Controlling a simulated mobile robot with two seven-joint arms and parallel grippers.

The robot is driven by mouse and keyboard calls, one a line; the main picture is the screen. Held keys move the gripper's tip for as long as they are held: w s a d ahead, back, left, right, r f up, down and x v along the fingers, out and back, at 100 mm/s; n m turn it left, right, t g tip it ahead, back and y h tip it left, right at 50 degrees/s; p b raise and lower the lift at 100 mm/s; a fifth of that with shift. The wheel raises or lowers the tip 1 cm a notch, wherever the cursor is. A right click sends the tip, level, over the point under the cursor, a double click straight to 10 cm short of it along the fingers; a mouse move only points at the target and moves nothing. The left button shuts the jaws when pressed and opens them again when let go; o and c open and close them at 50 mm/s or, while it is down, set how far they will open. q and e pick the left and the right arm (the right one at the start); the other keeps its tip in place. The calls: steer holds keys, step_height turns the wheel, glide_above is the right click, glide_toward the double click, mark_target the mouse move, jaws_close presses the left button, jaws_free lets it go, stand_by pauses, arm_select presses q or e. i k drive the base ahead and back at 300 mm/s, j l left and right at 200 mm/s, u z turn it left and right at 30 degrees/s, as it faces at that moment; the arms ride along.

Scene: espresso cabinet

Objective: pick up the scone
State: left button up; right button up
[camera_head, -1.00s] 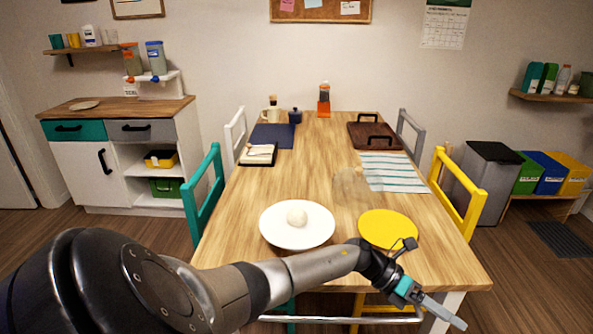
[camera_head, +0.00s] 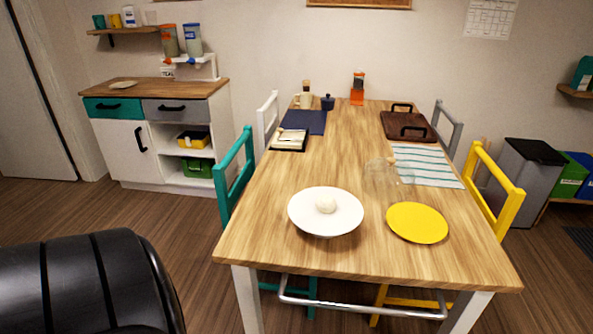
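Neither gripper is in view.
A yellow plate (camera_head: 417,223) lies right of the stand. A striped cloth (camera_head: 428,166), a brown tray (camera_head: 408,125) and a navy mat (camera_head: 304,122) lie farther back. Teal (camera_head: 228,170) and yellow (camera_head: 497,190) chairs flank the table. The table's front edge is clear.

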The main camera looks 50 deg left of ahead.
mark_target(325, 203)
steer(key=i+j+u, duration=0.1)
steer(key=u, duration=0.35)
steer(key=i+j+u, duration=0.1)
steer(key=u, duration=0.35)
steer(key=i+u, duration=0.1)
steer(key=u, duration=0.35)
steer(key=i+j, duration=0.1)
steer(key=i, duration=0.75)
